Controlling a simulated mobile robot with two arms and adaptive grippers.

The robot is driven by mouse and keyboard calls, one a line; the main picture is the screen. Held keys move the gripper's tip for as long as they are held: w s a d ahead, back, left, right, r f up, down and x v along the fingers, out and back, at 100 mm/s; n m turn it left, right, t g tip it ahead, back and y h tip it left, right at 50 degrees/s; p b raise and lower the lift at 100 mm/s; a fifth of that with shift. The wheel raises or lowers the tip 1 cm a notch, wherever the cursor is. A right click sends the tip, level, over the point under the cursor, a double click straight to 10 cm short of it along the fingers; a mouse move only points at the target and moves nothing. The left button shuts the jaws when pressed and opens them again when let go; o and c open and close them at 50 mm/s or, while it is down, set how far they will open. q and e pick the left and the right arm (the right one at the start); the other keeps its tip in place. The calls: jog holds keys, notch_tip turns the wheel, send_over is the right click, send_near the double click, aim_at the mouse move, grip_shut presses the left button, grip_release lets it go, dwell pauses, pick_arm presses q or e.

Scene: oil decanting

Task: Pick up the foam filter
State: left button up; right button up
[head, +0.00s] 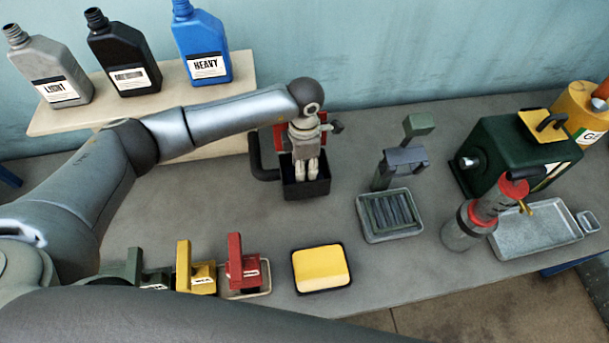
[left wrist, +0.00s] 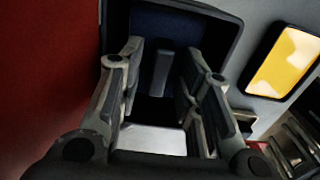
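My left gripper (head: 306,168) points down into a black open-topped box (head: 305,188) near the middle of the table. In the left wrist view the two fingers of the gripper (left wrist: 163,62) stand apart inside the box walls (left wrist: 232,35). A narrow grey upright piece (left wrist: 162,75) shows between them; I cannot tell what it is or whether it is touched. A yellow foam-like pad (head: 321,268) lies in a black tray, apart from the gripper. It also shows at the right of the left wrist view (left wrist: 285,62). My right gripper is not in view.
Red (head: 242,262), yellow (head: 197,278) and green (head: 145,272) handled blocks stand at the front left. A grated tray (head: 390,228), a dark green machine (head: 515,158) and a metal pan (head: 540,238) are to the right. Bottles stand on the back-left shelf (head: 110,108).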

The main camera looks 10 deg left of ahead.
pick_arm(q)
grip_shut()
jog(key=shift+r, duration=0.15)
